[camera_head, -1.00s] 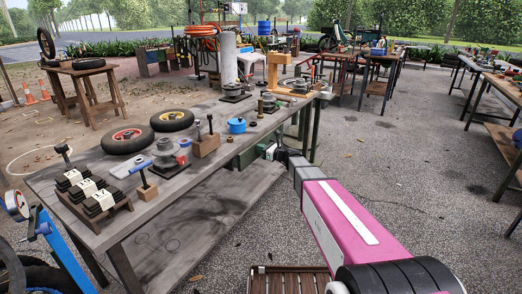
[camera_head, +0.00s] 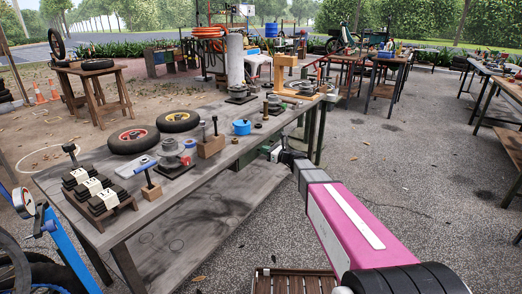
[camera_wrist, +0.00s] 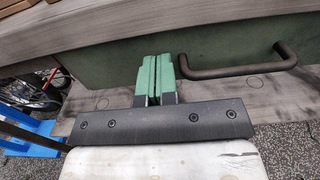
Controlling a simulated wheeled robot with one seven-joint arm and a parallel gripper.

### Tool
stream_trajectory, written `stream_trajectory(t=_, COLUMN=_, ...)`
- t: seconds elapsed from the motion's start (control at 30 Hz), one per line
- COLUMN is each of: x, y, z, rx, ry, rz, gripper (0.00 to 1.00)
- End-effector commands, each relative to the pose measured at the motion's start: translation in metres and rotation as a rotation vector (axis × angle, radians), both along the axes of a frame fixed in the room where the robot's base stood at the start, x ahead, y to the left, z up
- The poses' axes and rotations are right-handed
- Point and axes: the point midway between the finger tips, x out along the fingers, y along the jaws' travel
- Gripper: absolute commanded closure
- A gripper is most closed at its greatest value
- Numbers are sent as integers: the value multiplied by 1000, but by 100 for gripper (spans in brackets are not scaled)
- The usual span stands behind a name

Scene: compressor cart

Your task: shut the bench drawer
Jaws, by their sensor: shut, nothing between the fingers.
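The bench drawer (camera_head: 248,160) is a green box under the right part of the long grey bench. Its green front (camera_wrist: 110,70) fills much of the wrist view, below the bench top's edge. A dark bar handle (camera_wrist: 240,70) is on the front, to the right of my fingers. My gripper (camera_wrist: 161,60) is shut and empty, its green fingertips together in front of the drawer front, left of the handle. I cannot tell whether they touch it. In the head view my gripper (camera_head: 277,154) is beside the drawer and partly hides it.
The bench top (camera_head: 225,170) holds wheels, a blue pot (camera_head: 241,127) and several tools. A lower shelf (camera_head: 190,225) lies under it. A slatted wooden piece (camera_head: 290,281) is at the bottom. Open gravel lies right of my arm.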

Motion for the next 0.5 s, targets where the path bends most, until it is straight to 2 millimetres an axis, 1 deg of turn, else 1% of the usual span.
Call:
stream_trajectory(t=0.03, x=-9, y=-12, z=1, rx=0, ry=0, rz=-2, gripper=100)
stream_trajectory(t=0.2, x=-28, y=-44, z=1, rx=0, ry=0, rz=-3, gripper=100)
stream_trajectory(t=0.33, x=-39, y=-65, z=1, rx=0, ry=0, rz=-3, gripper=100)
stream_trajectory(t=0.5, x=-48, y=-82, z=0, rx=-1, ry=0, rz=-1, gripper=100)
